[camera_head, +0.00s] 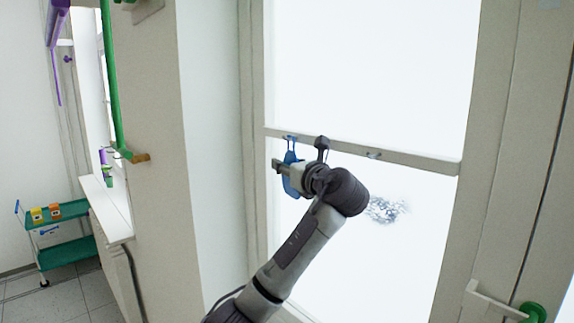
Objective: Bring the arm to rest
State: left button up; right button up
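My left arm rises from the bottom middle, and its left gripper (290,167) is raised in front of the window's crossbar. The gripper is seen from behind and the side, so I cannot tell whether its fingers are open or shut. My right gripper is not in view.
A green handle (532,313) is at the lower right. A green trolley (68,252) with small orange and yellow containers stands at the far left, beside a white sill (108,205).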

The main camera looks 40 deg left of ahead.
pick_arm(q)
jog(key=v, duration=0.7)
jog(key=shift+d, duration=0.25)
